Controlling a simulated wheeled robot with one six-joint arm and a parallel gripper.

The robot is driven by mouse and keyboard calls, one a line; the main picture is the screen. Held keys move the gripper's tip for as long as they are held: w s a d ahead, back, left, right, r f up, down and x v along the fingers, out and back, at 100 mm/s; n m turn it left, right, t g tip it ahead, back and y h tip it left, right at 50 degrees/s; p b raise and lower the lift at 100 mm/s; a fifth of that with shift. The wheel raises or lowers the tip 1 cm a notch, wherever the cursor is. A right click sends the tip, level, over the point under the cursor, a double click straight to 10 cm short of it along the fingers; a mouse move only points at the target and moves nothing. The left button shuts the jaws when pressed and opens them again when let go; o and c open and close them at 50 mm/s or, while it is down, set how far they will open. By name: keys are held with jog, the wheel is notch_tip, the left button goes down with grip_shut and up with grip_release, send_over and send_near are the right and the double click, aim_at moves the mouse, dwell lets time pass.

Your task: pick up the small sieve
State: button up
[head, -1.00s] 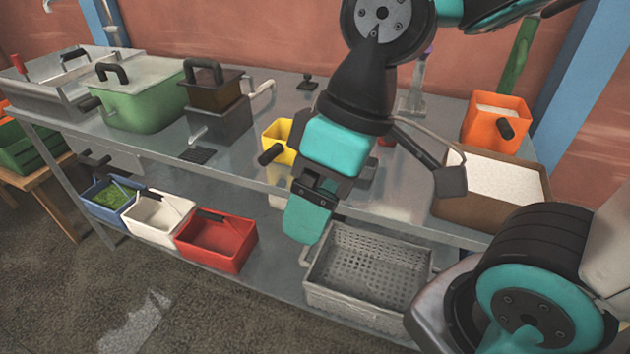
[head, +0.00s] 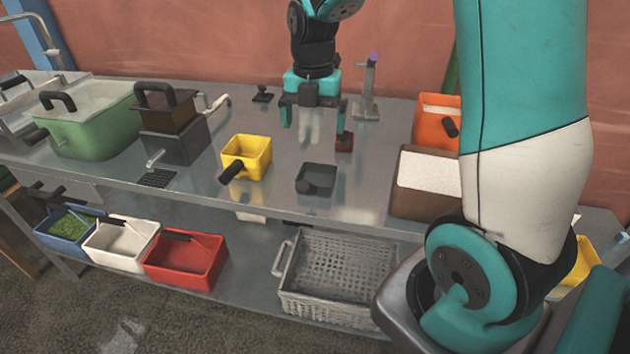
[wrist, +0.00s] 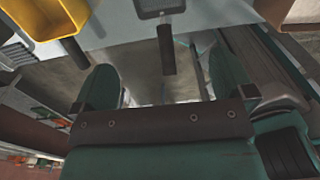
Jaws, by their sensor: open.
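A small dark grey square pan (head: 316,173) with a short dark handle stands on the tabletop right of the yellow scoop. It looks like the small sieve, but I cannot make out a mesh. In the wrist view its dark rim (wrist: 150,12) shows at the top centre, with its handle pointing down the picture between my fingers. My gripper (head: 314,125) is open and empty above the back of the table, apart from the pan. Both fingers also show in the wrist view (wrist: 162,68).
A yellow scoop (head: 246,153) stands left of the pan. A grey perforated basket (head: 340,270) lies on the lower shelf. A purple-topped stand (head: 368,90) and a small red item (head: 345,142) are near my gripper. A brown box of white powder (head: 430,172) stands to the right.

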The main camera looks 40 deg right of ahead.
jog(key=p, duration=0.1)
send_over(315, 182)
jog(key=s+a, duration=0.2)
jog(key=f, duration=1.1)
jog(key=shift+s+a+f, duration=0.15)
jog(key=shift+s+f, duration=0.05)
jog(key=shift+f, duration=0.05)
jog(key=shift+w+d+f+p, duration=0.15)
jog(key=shift+f+p, duration=0.15)
jog(key=shift+f, duration=1)
jog(key=shift+w+d+f+p, duration=0.15)
jog(key=shift+f+p, duration=0.15)
jog(key=shift+f, duration=0.95)
jog(key=shift+s, duration=0.1)
jog(key=c, duration=0.7)
